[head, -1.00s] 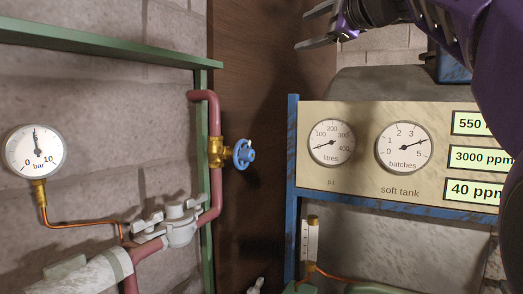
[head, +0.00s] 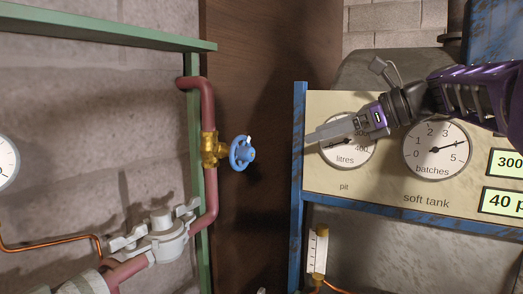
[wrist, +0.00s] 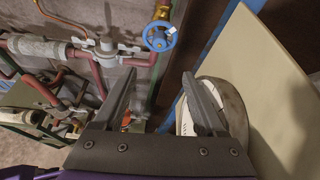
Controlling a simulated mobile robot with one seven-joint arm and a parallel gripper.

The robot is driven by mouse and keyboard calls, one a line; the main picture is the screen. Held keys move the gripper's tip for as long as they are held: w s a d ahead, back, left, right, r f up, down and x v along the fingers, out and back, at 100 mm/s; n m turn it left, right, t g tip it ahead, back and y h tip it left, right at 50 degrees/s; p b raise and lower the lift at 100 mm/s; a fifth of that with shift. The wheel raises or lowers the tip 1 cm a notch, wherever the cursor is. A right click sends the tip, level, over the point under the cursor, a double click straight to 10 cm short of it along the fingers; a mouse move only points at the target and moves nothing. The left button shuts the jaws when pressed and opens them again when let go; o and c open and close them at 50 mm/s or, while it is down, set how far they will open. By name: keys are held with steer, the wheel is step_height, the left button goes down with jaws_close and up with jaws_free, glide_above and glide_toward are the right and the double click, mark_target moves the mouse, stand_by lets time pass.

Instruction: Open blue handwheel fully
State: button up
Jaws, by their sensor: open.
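The blue handwheel (head: 242,153) sits on a brass valve (head: 213,149) on a red vertical pipe, left of centre in the head view. In the wrist view the handwheel (wrist: 160,37) is near the top middle, beyond the fingertips, with a white mark on its rim. My gripper (head: 308,138) is to the right of the wheel, in front of the pit gauge, pointing left toward it. The two fingers (wrist: 160,78) are apart with nothing between them. A clear gap separates the gripper from the wheel.
The blue frame (head: 298,190) and gauge panel (head: 400,195) stand close to my gripper. A grey valve (head: 162,235) with handles is below left on the pipe. A green post and shelf (head: 100,38) border the pipe. The space before the brown board (head: 262,90) is clear.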

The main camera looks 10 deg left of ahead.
mark_target(252, 155)
steer(key=x, duration=1.7)
steer(key=shift+a+f+b, duration=0.1)
steer(key=shift+a+b, duration=0.05)
steer(key=shift+b, duration=0.2)
jaws_close()
